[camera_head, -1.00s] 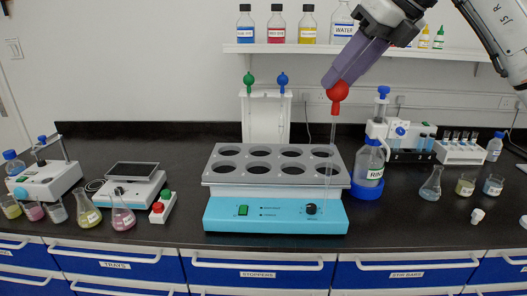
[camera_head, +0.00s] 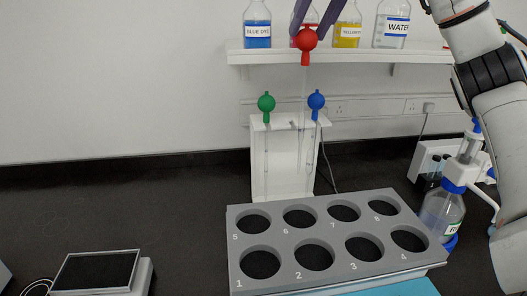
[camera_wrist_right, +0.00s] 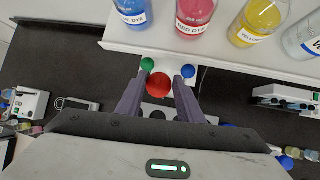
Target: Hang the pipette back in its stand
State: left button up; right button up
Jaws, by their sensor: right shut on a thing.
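My right gripper (camera_head: 318,20) is shut on the red bulb of a pipette (camera_head: 307,42); its fingers also show in the right wrist view (camera_wrist_right: 160,95), on either side of the red bulb (camera_wrist_right: 160,84). The pipette hangs upright, and its thin glass stem is faint against the wall and stand. The white pipette stand (camera_head: 283,165) is on the bench behind the grey rack. A green-bulb pipette (camera_head: 266,105) hangs at its left and a blue-bulb pipette (camera_head: 316,102) at its right. The red bulb appears above the stand, between them in the picture. My left gripper is not in view.
The grey rack with numbered holes (camera_head: 288,210) lies in front of the stand. A shelf (camera_head: 350,56) with dye and water bottles is close to my right gripper.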

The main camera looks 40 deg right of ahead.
jog(key=shift+w+f, duration=0.1)
jog(key=shift+w, duration=0.15)
jog(key=f+b, duration=0.4)
jog(key=f, duration=1)
jog(key=shift+s+b, duration=0.2)
jog(key=shift+b, duration=0.2)
jog(key=w+d+p, duration=0.1)
jog(key=w, duration=0.1)
jog(key=w+d, duration=0.1)
jog(key=w, duration=0.1)
jog(key=w+d+p, duration=0.1)
jog(key=w+d, duration=0.1)
jog(key=w, duration=0.1)
jog(key=shift+f+p, duration=0.25)
jog(key=shift+p, duration=0.1)
jog(key=shift+f, duration=0.1)
